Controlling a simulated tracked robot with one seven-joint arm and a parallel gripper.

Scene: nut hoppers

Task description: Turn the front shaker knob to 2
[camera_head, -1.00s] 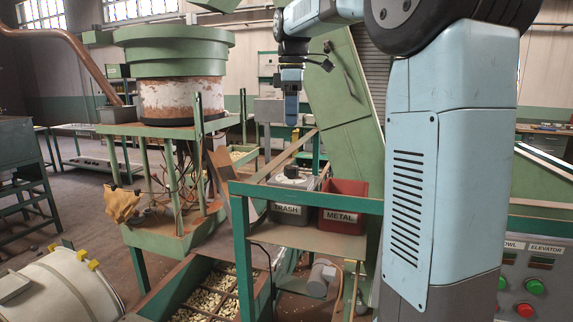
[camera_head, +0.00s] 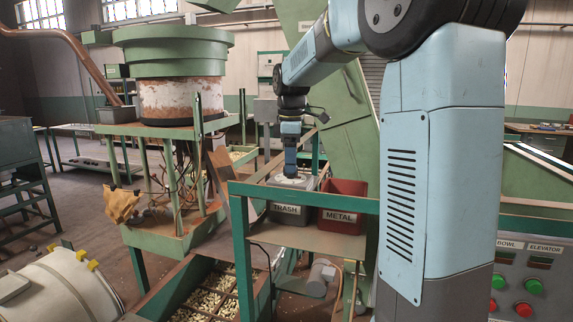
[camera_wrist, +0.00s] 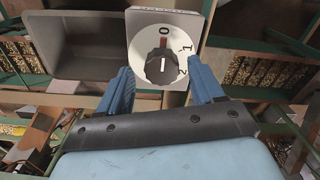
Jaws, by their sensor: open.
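The shaker knob (camera_wrist: 162,68) is a dark round knob on a white dial (camera_wrist: 146,44) marked 0, 1 and 2, set on a grey box (camera_wrist: 191,20). Its red-brown pointer end faces up toward 0. My gripper (camera_wrist: 161,66) is open, with one blue finger on each side of the knob in the wrist view. I see gaps between fingers and knob; contact is not visible. My gripper (camera_head: 290,170) points down over the dial in the head view.
A grey trash bin (camera_head: 286,214) and a red metal bin (camera_head: 342,218) stand on the shelf close to the dial. A green frame rail (camera_head: 300,195) runs in front. A hopper of nuts (camera_head: 250,290) is below. A button panel (camera_head: 530,270) is at right.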

